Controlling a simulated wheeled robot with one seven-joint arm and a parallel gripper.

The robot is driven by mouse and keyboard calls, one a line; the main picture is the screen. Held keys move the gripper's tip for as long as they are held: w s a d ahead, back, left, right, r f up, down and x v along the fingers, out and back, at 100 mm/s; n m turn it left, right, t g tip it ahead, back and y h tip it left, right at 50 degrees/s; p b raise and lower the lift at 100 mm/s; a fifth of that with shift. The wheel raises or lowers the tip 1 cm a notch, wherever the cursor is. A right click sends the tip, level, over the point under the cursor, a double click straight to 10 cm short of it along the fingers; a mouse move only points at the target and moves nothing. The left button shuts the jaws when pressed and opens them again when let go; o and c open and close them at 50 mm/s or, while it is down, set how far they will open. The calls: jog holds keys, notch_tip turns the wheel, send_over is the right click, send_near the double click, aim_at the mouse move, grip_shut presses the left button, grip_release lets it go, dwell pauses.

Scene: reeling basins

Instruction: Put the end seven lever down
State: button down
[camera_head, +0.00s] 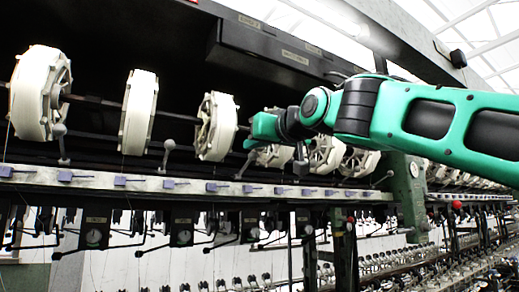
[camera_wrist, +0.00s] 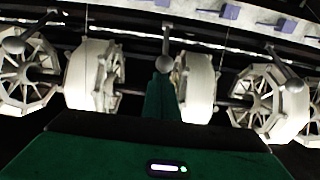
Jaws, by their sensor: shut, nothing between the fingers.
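Several grey ball-ended levers stand along the pale rail. In the head view one lever (camera_head: 244,164) has its ball just below my gripper (camera_head: 258,130), tilted up from the rail. In the wrist view this lever (camera_wrist: 167,42) hangs in the middle, with its ball at the tip of my gripper (camera_wrist: 162,78). The fingers are shut with nothing between them. I cannot tell whether they touch the ball. No readable label shows which lever is end seven.
White reels (camera_head: 138,112) sit on a shaft behind the levers. Neighbouring levers (camera_head: 168,152) stand at left and right, also in the wrist view (camera_wrist: 285,68). The pale rail (camera_head: 140,184) carries small purple blocks. A dark beam (camera_head: 270,55) runs above.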

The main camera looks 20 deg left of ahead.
aim_at(254, 154)
jog(key=shift+f, duration=0.15)
jog(key=shift+f, duration=0.3)
jog(key=shift+f, duration=0.1)
jog(key=shift+s+d+f, duration=0.1)
jog(key=shift+d+f, duration=0.05)
jog(key=shift+f, duration=0.3)
jog(key=shift+s+d+f, duration=0.1)
jog(key=shift+f, duration=0.35)
